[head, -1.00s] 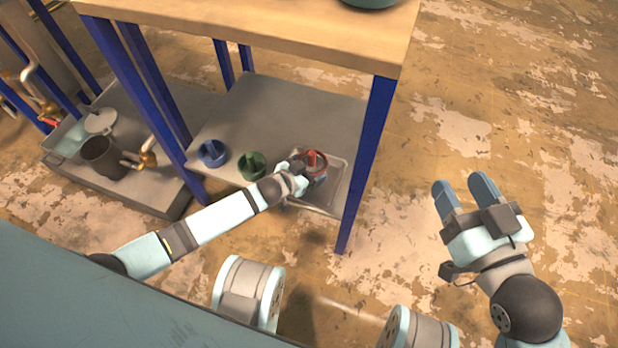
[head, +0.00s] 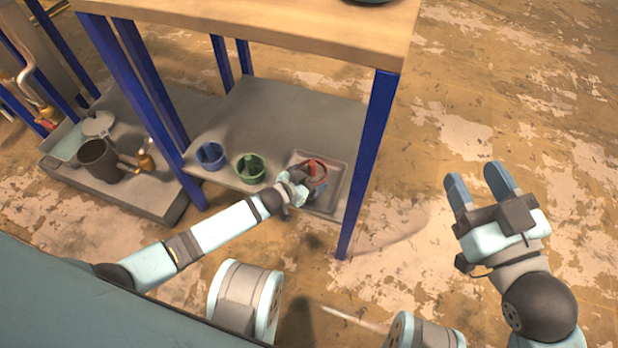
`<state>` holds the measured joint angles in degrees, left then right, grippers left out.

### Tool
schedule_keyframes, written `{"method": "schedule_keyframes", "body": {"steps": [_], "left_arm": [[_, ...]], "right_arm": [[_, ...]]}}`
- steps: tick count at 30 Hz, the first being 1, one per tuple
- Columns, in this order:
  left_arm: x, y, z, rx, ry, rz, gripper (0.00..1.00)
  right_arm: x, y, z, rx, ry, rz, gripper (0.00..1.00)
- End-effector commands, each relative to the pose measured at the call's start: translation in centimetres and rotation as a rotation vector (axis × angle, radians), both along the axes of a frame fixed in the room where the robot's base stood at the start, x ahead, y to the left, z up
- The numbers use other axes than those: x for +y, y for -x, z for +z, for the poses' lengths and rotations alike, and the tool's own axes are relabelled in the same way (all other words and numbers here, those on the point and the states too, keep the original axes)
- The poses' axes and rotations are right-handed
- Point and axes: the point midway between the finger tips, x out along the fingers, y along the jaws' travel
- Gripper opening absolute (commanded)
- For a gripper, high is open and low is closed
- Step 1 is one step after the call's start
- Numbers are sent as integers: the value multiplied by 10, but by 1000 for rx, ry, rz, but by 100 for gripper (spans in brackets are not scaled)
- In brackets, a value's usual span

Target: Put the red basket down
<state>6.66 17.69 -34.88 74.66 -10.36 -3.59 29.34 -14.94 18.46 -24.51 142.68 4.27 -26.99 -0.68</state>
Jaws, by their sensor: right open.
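The red basket (head: 316,172) is in the head view on the lower shelf of the table, inside or just over a shallow grey tray (head: 336,196); I cannot tell whether it touches the tray floor. My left gripper (head: 301,182) is at the basket's near left side. Its fingers are small and partly hidden against the basket, so their opening is unclear. My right gripper (head: 482,182) is open and empty over the floor at the right, well away from the basket.
A green basket (head: 250,168) and a blue basket (head: 211,156) stand left of the tray on the grey shelf (head: 290,110). A blue table leg (head: 367,165) rises just right of the tray. The wooden tabletop (head: 270,30) is above. Open floor lies at the right.

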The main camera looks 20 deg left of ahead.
Motion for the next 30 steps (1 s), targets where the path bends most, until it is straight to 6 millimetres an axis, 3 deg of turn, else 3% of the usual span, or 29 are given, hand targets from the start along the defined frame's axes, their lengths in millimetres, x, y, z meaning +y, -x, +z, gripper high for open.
{"method": "schedule_keyframes", "body": {"steps": [1, 2, 8, 14, 24, 30], "left_arm": [[2, 6, -11, 16, -15, -1, 94], [2, 7, -12, 17, -15, -1, 100], [2, 8, -14, 20, -18, -2, 100], [3, 11, 3, 20, -20, -4, 100], [33, 71, 37, 16, -11, -1, 100], [45, 95, 49, 12, -9, -1, 100]], "right_arm": [[0, 0, -1, -3, 1, 0, 53], [0, 0, 0, -4, 0, 0, 53], [0, -1, 1, -9, 1, 0, 53], [0, -1, 8, 10, -8, 5, 53], [10, 16, 5, 224, -130, 14, 53], [15, 25, -1, 308, -177, 11, 53]]}}
